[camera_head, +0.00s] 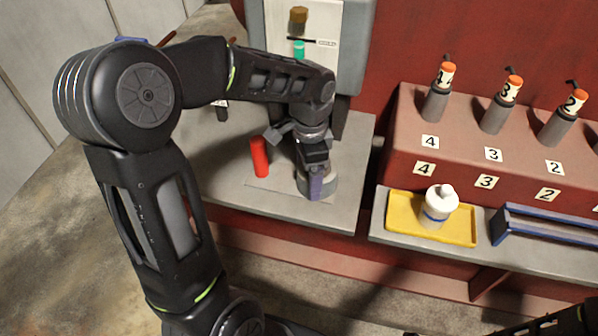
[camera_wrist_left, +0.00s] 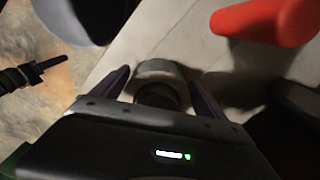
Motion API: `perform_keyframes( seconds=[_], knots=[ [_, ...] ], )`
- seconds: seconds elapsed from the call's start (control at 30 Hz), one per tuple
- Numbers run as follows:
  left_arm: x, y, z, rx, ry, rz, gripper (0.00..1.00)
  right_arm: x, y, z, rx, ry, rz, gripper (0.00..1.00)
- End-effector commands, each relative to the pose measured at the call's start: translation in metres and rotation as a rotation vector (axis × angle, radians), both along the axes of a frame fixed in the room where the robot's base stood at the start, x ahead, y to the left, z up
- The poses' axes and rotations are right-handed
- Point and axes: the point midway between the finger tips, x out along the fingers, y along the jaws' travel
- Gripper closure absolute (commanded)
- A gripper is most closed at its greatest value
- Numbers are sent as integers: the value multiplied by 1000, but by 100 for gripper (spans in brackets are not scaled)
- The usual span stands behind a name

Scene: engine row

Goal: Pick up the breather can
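A grey, round can, which I take for the breather can (camera_head: 331,181), stands near the front edge of the grey bench under my left gripper (camera_head: 317,184). The gripper and wrist hide part of it in the head view. In the left wrist view the can (camera_wrist_left: 158,72) sits between the two dark purple fingers of my left gripper (camera_wrist_left: 160,88). The fingers are spread, with a gap visible on the right side. Whether the left finger touches the can is unclear. Part of my right arm shows at the lower right of the head view; its finger opening is not clear.
A red cylinder (camera_head: 259,157) stands close left of the gripper. A white bottle (camera_head: 439,204) stands in a yellow tray (camera_head: 401,224), beside a blue rack (camera_head: 503,227). Grey, orange-topped coils (camera_head: 437,100) stand on the red block. A grey panel (camera_head: 358,45) rises behind the bench.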

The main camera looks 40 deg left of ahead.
Motion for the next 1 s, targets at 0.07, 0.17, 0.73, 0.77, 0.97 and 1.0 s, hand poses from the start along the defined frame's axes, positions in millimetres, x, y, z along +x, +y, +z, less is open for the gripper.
perform_keyframes(
  seconds=[0.07,0.17,0.73,0.77,0.97,1.0],
  knots=[
    [0,0,0,0,0,0,24,0,0,0,0,0,0,64],
    [0,0,0,0,0,0,32,0,0,0,0,0,0,64],
    [1,0,1,1,-2,0,77,0,0,0,0,0,0,64],
    [1,0,1,1,-2,0,77,0,0,0,0,0,0,64],
    [1,0,2,0,-3,0,77,0,0,0,0,0,0,64],
    [1,0,4,1,-3,0,77,0,0,0,0,0,0,64]
  ],
)
